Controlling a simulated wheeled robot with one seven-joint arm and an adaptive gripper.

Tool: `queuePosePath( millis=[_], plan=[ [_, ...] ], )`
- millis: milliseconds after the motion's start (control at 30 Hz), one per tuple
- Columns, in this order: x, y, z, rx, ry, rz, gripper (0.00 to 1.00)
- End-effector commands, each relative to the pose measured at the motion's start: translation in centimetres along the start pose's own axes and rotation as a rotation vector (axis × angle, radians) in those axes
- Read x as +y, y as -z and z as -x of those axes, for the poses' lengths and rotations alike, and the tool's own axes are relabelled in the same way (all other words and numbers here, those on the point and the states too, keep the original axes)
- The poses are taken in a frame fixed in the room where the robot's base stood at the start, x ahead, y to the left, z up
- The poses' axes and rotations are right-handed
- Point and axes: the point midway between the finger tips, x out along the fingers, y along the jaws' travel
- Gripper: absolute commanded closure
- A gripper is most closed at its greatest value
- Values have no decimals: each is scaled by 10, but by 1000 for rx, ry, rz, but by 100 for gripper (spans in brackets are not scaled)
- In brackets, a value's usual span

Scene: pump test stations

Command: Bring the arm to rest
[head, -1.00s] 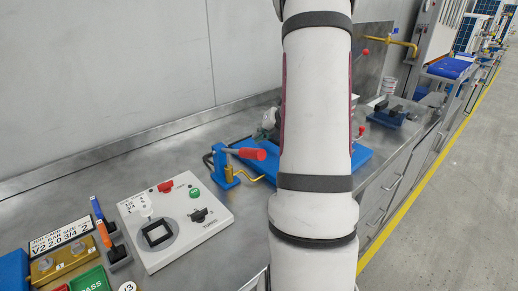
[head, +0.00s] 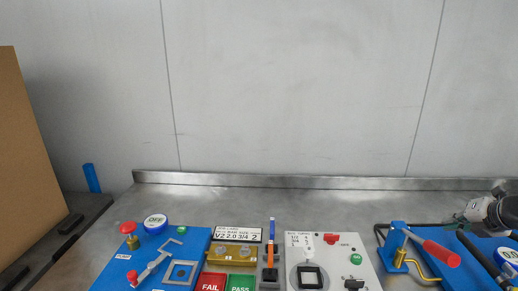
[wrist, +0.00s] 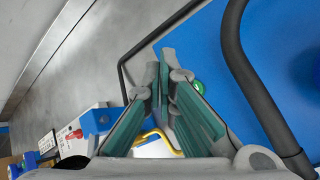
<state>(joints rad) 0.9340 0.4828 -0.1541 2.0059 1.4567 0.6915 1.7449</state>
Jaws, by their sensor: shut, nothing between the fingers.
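How far above, I cannot tell.
In the head view, the metal bench (head: 330,208) holds a blue fixture (head: 205,240), a grey switch box (head: 350,250), red FAIL (head: 211,284) and green PASS (head: 241,284) blocks, and a red-handled clamp (head: 440,252). A brown board (head: 25,170) stands at left.

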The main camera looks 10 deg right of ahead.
Motion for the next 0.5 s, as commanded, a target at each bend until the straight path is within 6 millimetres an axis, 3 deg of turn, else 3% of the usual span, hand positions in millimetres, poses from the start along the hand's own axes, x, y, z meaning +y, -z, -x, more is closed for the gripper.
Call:
queuePosePath(
  millis=[133,233,400,500],
  plan=[
    [60,13,13,49,-63,256,100],
    [120,35,31,99,-135,560,100],
    [211,96,77,175,-286,1166,100],
    [250,138,110,204,-384,1539,100]
  ],
)
